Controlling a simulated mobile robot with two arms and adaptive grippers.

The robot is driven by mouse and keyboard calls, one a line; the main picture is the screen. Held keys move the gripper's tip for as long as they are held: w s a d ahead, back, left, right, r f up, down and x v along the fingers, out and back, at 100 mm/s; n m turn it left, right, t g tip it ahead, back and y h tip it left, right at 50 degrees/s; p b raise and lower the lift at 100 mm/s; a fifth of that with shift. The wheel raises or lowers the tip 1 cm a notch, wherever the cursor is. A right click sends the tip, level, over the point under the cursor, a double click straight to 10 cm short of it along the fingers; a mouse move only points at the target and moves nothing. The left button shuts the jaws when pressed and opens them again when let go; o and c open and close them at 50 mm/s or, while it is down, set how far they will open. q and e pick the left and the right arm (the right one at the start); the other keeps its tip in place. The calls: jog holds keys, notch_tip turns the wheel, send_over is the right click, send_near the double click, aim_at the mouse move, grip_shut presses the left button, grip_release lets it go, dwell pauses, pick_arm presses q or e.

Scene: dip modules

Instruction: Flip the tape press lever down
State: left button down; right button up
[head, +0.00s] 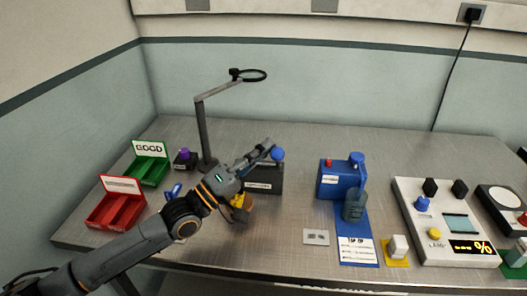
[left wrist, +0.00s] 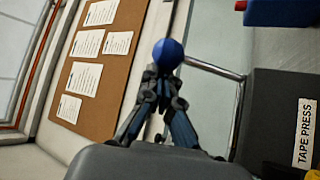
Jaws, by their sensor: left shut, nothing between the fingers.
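The tape press (head: 264,180) is a dark grey box on the table, just right of my left gripper; its "TAPE PRESS" label shows in the left wrist view (left wrist: 305,133). Its lever has a blue ball knob (head: 278,154), which stands up above the box. In the left wrist view the knob (left wrist: 168,54) sits just beyond my fingertips, and a metal rod (left wrist: 214,71) runs from it to the right. My left gripper (head: 267,146) is shut and empty, its tips at or very near the knob; I cannot tell if they touch. My right gripper is out of view.
A green bin (head: 147,170) and a red bin (head: 116,208) stand at left, near a lamp post (head: 205,135). A yellow object (head: 241,204) is partly hidden by my arm. A blue machine (head: 335,183) and a white panel (head: 440,205) stand at right.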

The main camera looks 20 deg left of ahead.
pick_arm(q)
jog(key=shift+s+d+f, duration=0.1)
jog(key=shift+s+f, duration=0.2)
jog(key=shift+s, duration=0.05)
jog(key=shift+f, duration=0.1)
dwell(0.4)
